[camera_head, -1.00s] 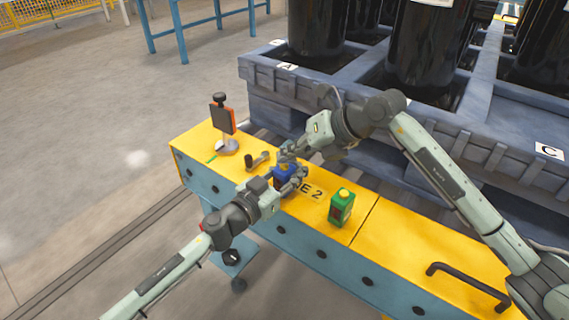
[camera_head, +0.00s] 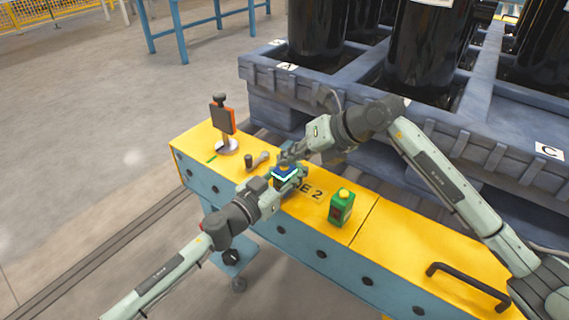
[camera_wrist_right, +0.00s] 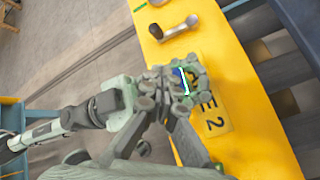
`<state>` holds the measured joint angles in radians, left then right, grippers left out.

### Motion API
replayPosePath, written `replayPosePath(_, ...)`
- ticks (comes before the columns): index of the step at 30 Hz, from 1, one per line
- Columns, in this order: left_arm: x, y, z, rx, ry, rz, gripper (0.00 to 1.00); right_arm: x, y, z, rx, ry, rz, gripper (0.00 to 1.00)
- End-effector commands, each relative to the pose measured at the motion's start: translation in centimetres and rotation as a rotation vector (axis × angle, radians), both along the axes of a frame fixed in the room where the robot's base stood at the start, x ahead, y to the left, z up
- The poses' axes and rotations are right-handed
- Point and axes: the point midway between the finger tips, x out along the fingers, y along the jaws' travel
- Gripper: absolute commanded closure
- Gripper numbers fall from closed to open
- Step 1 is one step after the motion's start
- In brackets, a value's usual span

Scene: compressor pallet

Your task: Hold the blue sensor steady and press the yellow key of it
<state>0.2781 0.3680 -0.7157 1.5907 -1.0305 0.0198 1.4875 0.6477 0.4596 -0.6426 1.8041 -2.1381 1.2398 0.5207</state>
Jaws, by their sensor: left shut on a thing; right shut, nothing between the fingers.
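The blue sensor (camera_head: 286,171) is near the middle of the yellow bench top (camera_head: 440,250), held between the fingers of my left gripper (camera_head: 287,181). A bright white-cyan band glows on it. In the right wrist view the sensor (camera_wrist_right: 177,76) is mostly hidden behind fingers, with a lit white-green strip. My right gripper (camera_head: 287,159) is shut and empty, its fingertips at the top of the sensor from behind. Whether they touch it I cannot tell. The yellow key is not clearly visible behind the fingers.
A green box with a yellow top (camera_head: 341,207) stands right of the sensor. A grey metal part (camera_head: 257,160) and an orange-black panel on a stand (camera_head: 223,123) are to the left. A black handle (camera_head: 468,285) is at the right. The blue-grey pallet (camera_head: 450,135) is behind.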

Motion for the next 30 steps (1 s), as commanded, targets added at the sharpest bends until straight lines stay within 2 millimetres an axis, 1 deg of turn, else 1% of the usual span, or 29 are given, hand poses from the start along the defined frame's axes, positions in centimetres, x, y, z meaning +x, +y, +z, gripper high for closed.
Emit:
replayPosePath(5, 0.0, 0.0, 0.0, -0.001, -0.001, 0.0, 1.0, -0.1, 0.0, 0.0, -0.002, 0.002, 0.001, 1.0)
replayPosePath(15, 0.0, 0.0, 0.0, -0.001, -0.001, 0.0, 1.0, -0.1, 0.0, 1.6, -0.001, 0.002, 0.001, 1.0)
replayPosePath(26, 0.0, 0.0, 0.0, 0.0, 0.0, 0.0, 1.0, 0.0, 0.0, 1.8, 0.0, 0.001, 0.001, 1.0)
replayPosePath(30, 0.0, 0.0, 0.0, 0.0, 0.0, 0.0, 1.0, 0.0, 0.0, 2.7, 0.0, -0.003, 0.0, 1.0)
